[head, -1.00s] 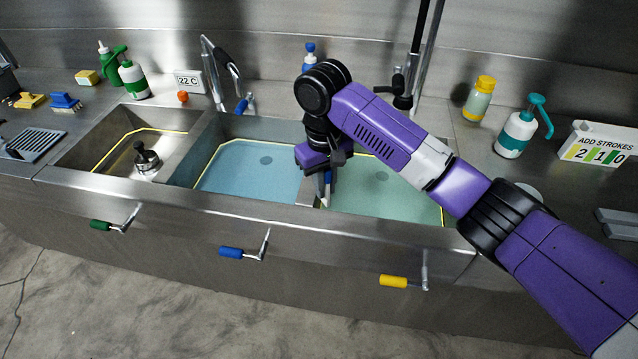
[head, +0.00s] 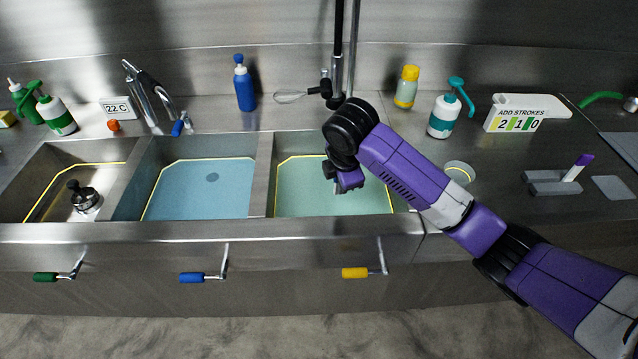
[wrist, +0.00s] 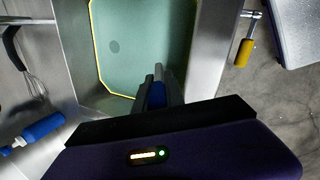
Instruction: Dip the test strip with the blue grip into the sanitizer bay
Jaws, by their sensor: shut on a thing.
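My gripper (head: 346,184) hangs over the right bay, which holds pale green liquid (head: 305,200) and has a yellow line around it. In the wrist view my gripper (wrist: 158,82) is shut on the blue grip (wrist: 156,97) of the test strip, between its two grey fingers. In the head view a small pale tip (head: 336,188) shows under the gripper. The rest of the strip is hidden, and I cannot tell whether it touches the liquid.
The middle bay (head: 205,190) holds blue liquid; a steel divider (head: 260,178) separates it from the green one. The left bay holds a black-knobbed plug (head: 84,196). A blue bottle (head: 244,84) and whisk (head: 291,97) are behind. A purple-gripped strip (head: 576,168) stands in a grey holder at right.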

